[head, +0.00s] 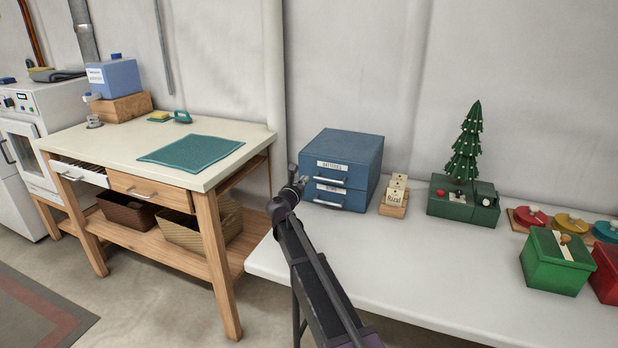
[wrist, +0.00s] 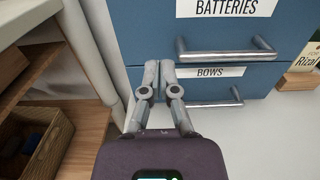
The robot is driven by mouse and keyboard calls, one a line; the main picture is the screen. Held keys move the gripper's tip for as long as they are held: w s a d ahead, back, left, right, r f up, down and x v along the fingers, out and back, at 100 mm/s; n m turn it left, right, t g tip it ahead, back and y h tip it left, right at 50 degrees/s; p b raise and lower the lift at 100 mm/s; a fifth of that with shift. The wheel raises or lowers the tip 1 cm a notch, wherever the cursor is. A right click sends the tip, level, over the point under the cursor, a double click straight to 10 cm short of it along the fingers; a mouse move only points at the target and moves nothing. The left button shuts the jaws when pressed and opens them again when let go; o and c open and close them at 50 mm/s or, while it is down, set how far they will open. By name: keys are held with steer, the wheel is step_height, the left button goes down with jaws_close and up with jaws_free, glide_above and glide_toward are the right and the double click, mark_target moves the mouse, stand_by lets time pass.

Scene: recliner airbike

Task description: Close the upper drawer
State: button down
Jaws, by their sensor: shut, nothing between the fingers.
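A blue two-drawer cabinet (head: 352,150) stands on the white table. Its upper drawer (head: 330,170), labelled BATTERIES in the wrist view (wrist: 225,28), has a grey bar handle (wrist: 225,50). It appears to stand out a little over the lower drawer; how far is hard to tell. The lower drawer (head: 328,196), labelled BOWS, also shows in the wrist view (wrist: 262,84). My gripper (head: 299,181) is shut and empty, at the left edge of the drawer fronts. In the wrist view its fingertips (wrist: 159,68) are left of the upper handle; contact cannot be told.
A wooden holder with cards (head: 394,201) and a green box (head: 462,203) with a small tree stand right of the cabinet. A wooden workbench (head: 135,150) is at the left, with one white drawer (head: 82,172) partly out. The table front is clear.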

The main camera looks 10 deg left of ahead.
steer(key=v, duration=0.8)
steer(key=shift+s, duration=0.2)
